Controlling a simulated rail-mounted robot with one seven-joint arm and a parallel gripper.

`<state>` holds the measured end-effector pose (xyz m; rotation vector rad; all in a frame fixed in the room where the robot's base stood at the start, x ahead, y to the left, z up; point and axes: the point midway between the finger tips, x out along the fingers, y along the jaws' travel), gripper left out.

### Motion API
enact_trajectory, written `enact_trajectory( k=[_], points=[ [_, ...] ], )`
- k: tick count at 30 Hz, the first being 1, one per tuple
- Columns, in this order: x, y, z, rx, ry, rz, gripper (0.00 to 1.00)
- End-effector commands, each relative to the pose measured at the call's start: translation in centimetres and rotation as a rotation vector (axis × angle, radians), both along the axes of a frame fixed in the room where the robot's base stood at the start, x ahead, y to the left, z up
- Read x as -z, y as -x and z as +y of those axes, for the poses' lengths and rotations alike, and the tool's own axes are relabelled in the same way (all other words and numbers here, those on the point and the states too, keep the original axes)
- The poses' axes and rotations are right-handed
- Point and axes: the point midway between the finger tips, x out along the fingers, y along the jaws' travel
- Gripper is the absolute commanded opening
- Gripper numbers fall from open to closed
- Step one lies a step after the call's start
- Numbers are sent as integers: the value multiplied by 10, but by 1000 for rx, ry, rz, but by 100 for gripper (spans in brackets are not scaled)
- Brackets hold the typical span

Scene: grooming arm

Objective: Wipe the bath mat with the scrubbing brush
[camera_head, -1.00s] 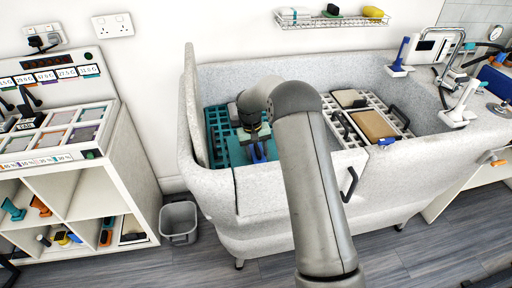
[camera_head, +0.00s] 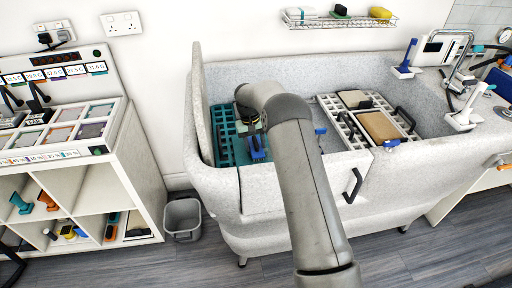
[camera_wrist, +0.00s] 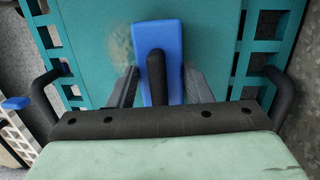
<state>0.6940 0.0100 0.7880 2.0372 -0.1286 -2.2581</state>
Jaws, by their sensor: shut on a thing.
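My gripper (camera_wrist: 160,88) is shut on the black handle of the blue scrubbing brush (camera_wrist: 171,35). The brush is over the teal bath mat (camera_wrist: 215,40) in the wrist view; whether its underside touches the mat is hidden. A brownish smudge (camera_wrist: 118,45) shows on the mat just left of the brush. In the head view, the brush (camera_head: 258,152) and my gripper are over the teal grid rack (camera_head: 222,130) at the left end of the grey tub, and my arm covers part of the view.
The tub's walls (camera_head: 225,190) surround the rack. A white grid rack (camera_head: 340,115) with a tan board (camera_head: 380,127) and black handles is to the right. A small blue item (camera_head: 320,131) lies between the racks. A wire shelf (camera_head: 340,22) hangs above; a grey bin (camera_head: 183,218) stands below.

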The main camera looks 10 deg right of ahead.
Motion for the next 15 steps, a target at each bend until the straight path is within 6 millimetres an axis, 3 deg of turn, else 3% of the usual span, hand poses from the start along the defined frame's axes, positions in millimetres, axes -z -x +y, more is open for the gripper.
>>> enact_trajectory(
  k=[15],
  points=[
    [-1, -50, -5, 6, 1, -2, 24]
  ],
)
